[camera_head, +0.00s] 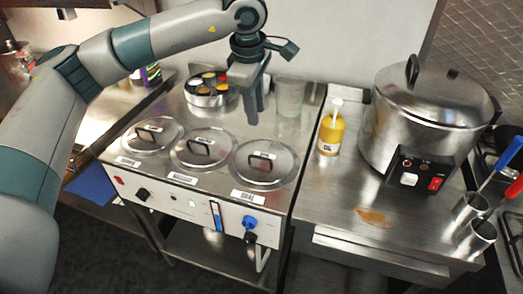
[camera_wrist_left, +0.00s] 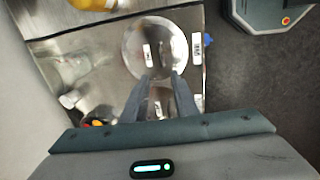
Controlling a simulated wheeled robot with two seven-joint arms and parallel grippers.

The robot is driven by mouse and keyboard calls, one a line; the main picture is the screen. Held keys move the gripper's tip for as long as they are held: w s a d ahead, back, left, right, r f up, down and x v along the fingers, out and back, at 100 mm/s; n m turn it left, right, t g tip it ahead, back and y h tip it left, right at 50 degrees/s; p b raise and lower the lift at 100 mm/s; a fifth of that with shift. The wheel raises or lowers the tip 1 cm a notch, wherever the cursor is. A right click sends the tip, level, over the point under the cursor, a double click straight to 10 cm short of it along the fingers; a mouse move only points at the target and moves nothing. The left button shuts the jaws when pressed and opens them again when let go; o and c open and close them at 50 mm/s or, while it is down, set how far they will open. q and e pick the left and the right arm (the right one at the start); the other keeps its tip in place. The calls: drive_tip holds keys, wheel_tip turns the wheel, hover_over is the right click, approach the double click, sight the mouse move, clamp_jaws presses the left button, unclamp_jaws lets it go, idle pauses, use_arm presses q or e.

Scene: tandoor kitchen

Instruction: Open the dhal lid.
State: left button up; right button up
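The dhal lid (camera_head: 283,173) is the rightmost of three round steel lids on the steam counter, above a label reading DHAL (camera_head: 248,198). It lies flat and closed, with a dark-edged handle (camera_head: 262,161) on top. My left gripper (camera_head: 257,116) points down behind and above the lids, apart from the handle. In the left wrist view, its two fingers (camera_wrist_left: 160,88) are spread with nothing held between them. The dhal lid (camera_wrist_left: 170,40) lies beyond the fingertips there, its handle (camera_wrist_left: 148,55) in clear view. My right gripper is not in view.
The middle lid (camera_head: 215,158) and left lid (camera_head: 152,144) are also closed. A round spice box (camera_head: 211,101) and a clear container (camera_head: 290,98) stand behind. A yellow bottle (camera_head: 331,135) and large steel pot (camera_head: 425,110) stand right. A blue knob (camera_head: 249,222) is on the front panel.

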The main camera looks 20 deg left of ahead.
sight(261, 158)
use_arm(q)
drive_tip(key=shift+f, duration=0.1)
drive_tip(key=w+f+p, duration=0.1)
drive_tip(key=f+p, duration=0.1)
drive_tip(key=f, duration=0.3)
drive_tip(key=w+f+p, duration=0.1)
drive_tip(key=f+p, duration=0.1)
drive_tip(key=f, duration=0.3)
drive_tip(key=w+f+p, duration=0.1)
drive_tip(key=f+p, duration=0.1)
drive_tip(key=f, duration=0.3)
drive_tip(key=shift+w+d+f, duration=0.1)
drive_tip(key=shift+d+f, duration=0.05)
drive_tip(key=shift+f, duration=0.25)
drive_tip(key=shift+w+f, duration=0.1)
drive_tip(key=shift+f, duration=0.45)
drive_tip(key=shift+c, duration=0.5)
clamp_jaws()
